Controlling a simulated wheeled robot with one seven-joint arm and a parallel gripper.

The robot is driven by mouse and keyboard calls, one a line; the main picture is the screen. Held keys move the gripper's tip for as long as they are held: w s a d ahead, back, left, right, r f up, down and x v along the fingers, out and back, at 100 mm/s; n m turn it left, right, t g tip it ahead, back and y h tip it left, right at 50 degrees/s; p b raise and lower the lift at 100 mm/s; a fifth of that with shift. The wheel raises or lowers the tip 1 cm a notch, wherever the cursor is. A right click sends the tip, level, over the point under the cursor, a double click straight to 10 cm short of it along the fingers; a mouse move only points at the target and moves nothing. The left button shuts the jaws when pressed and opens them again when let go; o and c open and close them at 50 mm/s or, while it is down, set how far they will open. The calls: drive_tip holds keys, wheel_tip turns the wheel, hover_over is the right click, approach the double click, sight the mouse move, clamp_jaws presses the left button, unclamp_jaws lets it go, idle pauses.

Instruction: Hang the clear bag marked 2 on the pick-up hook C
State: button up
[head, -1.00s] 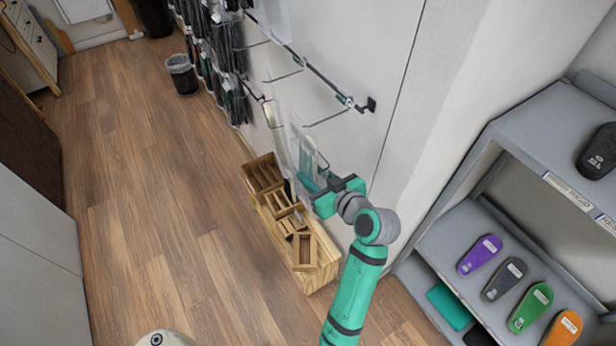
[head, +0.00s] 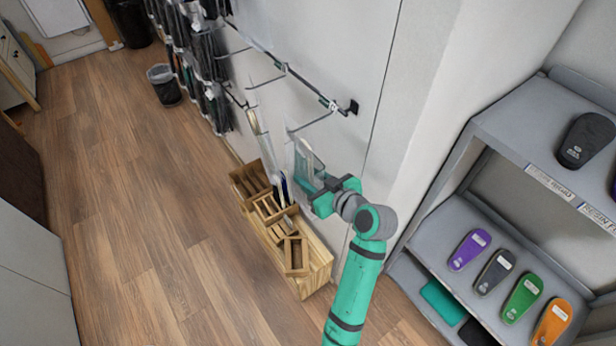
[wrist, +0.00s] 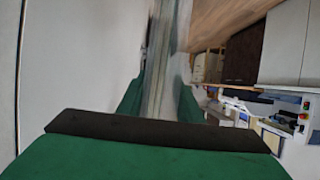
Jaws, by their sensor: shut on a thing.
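My gripper (head: 328,196) is shut on a clear bag (head: 304,160), which stands up from the jaws close to the white wall. In the wrist view the clear bag (wrist: 165,75) is a blurred, see-through strip between the green fingers. Its mark cannot be read. Several hooks stick out from a dark rail (head: 285,68) on the wall, above and left of my gripper. One empty hook (head: 312,123) is just above the bag. The hook letters are too small to read, so I cannot tell which is C. The bag looks apart from that hook.
Dark packages (head: 200,60) hang farther along the wall. A grey shelf (head: 510,130) with coloured insoles is at the right. The wood floor (head: 150,220) at the left is clear.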

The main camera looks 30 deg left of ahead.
idle(0.3)
drive_tip(key=o, duration=1.1)
drive_tip(key=v, duration=1.1)
drive_tip(key=shift+a, duration=0.1)
drive_tip(key=shift+f, duration=0.1)
